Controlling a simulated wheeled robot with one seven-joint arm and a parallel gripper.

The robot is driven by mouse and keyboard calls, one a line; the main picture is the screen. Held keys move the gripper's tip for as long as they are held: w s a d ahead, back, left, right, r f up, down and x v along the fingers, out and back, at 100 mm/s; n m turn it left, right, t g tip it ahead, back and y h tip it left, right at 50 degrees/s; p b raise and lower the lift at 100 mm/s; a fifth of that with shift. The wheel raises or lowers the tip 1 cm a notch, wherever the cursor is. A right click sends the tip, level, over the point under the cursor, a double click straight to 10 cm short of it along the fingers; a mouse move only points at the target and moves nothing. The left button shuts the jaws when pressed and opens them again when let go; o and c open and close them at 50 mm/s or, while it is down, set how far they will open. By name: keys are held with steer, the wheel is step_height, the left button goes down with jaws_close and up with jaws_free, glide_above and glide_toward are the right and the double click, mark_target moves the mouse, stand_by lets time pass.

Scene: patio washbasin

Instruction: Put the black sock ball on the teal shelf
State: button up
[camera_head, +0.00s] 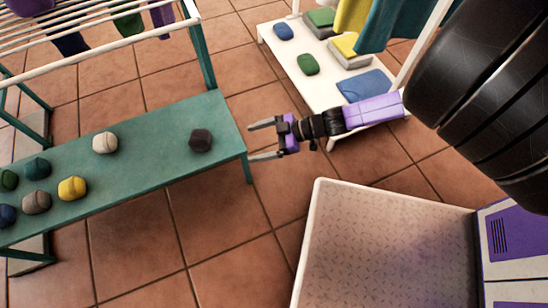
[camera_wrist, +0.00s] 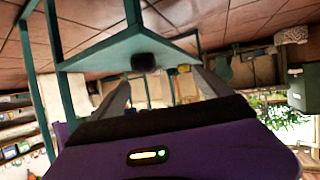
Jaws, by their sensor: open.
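The black sock ball (camera_head: 200,140) sits on the teal shelf (camera_head: 150,130), near its right end. In the wrist view the dark ball (camera_wrist: 143,62) shows ahead, between the fingers, at the edge of the teal shelf (camera_wrist: 105,58). My gripper (camera_head: 262,140) is open and empty, just off the shelf's right end. Its two fingers point left toward the ball, with a gap between them and it. The wrist view also shows my gripper (camera_wrist: 160,95) with its fingers spread.
A white sock ball (camera_head: 105,142), a yellow one (camera_head: 72,188) and several others lie further left on the shelf. A drying rack (camera_head: 90,45) stands behind. A white shelf (camera_head: 285,55) with folded cloths is at the top right. Tiled floor (camera_head: 240,230) is clear below.

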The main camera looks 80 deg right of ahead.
steer(key=s+a+r+m+h, duration=0.1)
steer(key=s+a+r, duration=0.7)
steer(key=s+a, duration=0.5)
steer(key=w+a+r+m+t+h, duration=0.1)
steer(key=a+r+m+t+h, duration=0.1)
steer(key=a+r, duration=0.7)
step_height(320, 180, up, 4)
steer(key=shift+a+r+m+h, duration=0.15)
steer(key=shift+a+m+h, duration=0.15)
steer(key=shift+a, duration=0.1)
steer(key=shift+w+r, duration=0.1)
steer(key=shift+r, duration=0.05)
step_height(320, 180, up, 30)
steer(key=p, duration=3)
steer(key=shift+f, duration=0.25)
